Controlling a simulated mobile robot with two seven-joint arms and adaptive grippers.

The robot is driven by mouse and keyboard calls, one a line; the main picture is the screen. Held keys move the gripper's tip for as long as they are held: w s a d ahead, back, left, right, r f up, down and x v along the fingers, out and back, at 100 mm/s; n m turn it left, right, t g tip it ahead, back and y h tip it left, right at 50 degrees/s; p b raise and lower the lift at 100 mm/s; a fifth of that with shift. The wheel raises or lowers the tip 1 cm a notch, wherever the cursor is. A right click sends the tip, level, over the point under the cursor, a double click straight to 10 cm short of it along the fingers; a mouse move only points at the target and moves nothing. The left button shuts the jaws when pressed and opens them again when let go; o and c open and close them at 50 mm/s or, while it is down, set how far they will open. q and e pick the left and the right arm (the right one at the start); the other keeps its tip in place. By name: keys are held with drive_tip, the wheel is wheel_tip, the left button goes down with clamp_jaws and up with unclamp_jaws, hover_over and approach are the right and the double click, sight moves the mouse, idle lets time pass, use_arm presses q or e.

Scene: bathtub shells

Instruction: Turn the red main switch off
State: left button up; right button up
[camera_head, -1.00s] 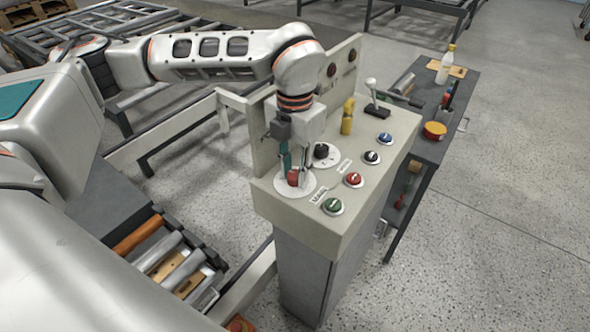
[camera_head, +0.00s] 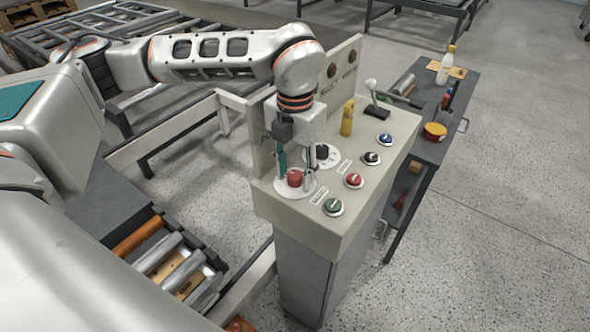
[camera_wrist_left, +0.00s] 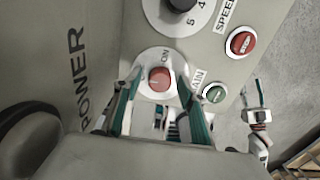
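The red main switch (camera_head: 295,179) is a round knob on a white disc at the near left of the console top. In the left wrist view the red knob (camera_wrist_left: 159,78) sits beside the word ON; its exact pointer direction is hard to read. My left gripper (camera_head: 297,181) is over the disc, pointing down, with one finger on each side of the knob. The left wrist view shows its fingers (camera_wrist_left: 158,100) spread, with gaps to the knob. A small white and teal shape (camera_wrist_left: 257,115) in the left wrist view looks like my right gripper; its fingers are too small to judge.
A black dial (camera_head: 322,151) is close behind the switch. Green (camera_head: 333,206), red (camera_head: 354,180) and other buttons line the console's front. A back panel (camera_head: 262,135) rises beside the gripper.

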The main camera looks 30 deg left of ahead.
sight(295, 175)
use_arm(q)
wheel_tip(295, 175, up, 12)
idle(0.6)
drive_tip(key=shift+s+f, duration=0.1)
idle(0.4)
